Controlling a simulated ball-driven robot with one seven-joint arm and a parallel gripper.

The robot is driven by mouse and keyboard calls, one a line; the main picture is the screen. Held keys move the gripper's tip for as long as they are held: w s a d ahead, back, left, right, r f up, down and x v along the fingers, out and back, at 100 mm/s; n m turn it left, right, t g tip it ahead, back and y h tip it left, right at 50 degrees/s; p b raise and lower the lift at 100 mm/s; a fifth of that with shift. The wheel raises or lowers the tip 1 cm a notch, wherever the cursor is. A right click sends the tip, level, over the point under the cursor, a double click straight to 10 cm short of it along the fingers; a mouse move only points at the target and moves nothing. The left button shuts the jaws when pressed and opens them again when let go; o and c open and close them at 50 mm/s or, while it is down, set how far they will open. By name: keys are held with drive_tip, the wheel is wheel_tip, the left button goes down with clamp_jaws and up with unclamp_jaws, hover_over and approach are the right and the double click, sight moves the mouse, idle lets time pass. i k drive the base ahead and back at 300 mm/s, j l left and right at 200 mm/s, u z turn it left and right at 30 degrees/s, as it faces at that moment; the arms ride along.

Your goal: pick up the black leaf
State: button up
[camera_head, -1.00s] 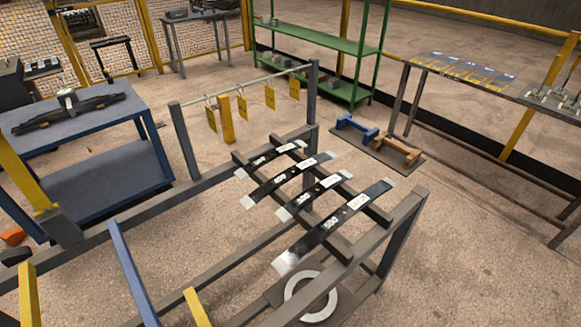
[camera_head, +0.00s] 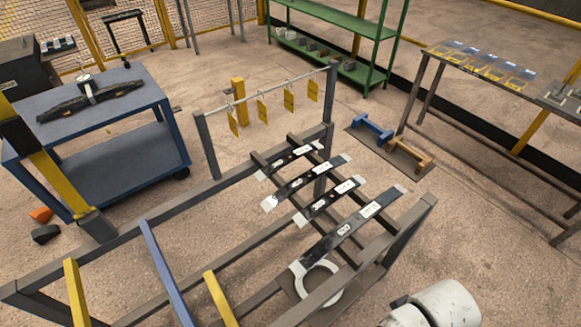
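Several black leaves with pale ends and white labels lie side by side across a dark rack (camera_head: 424,206). The nearest black leaf (camera_head: 325,246) is the longest-looking. Behind it lie another black leaf (camera_head: 318,207), a third (camera_head: 294,188) and one at the back (camera_head: 281,163). A dark leaf-shaped bar (camera_head: 112,98) with a clamp-like piece at its middle also lies on the blue cart (camera_head: 135,118). I cannot tell which one the task names. A white rounded part, seemingly of my arm, shows at the bottom right, apart from the leaves. My gripper's fingers are not in view.
Yellow tags (camera_head: 262,109) hang from a rail behind the rack. A pale ring (camera_head: 318,302) sits low under the nearest leaf. Blue and yellow bars rise at the lower left. A green shelf (camera_head: 345,42) and a grey table (camera_head: 470,77) stand behind.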

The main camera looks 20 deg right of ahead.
sight(269, 205)
drive_tip(key=i+l+u, duration=0.5)
drive_tip(key=l+u, duration=0.25)
drive_tip(key=i+l+u, duration=0.25)
drive_tip(key=l, duration=0.2)
drive_tip(key=i+l+u, duration=0.3)
drive_tip(key=u, duration=0.15)
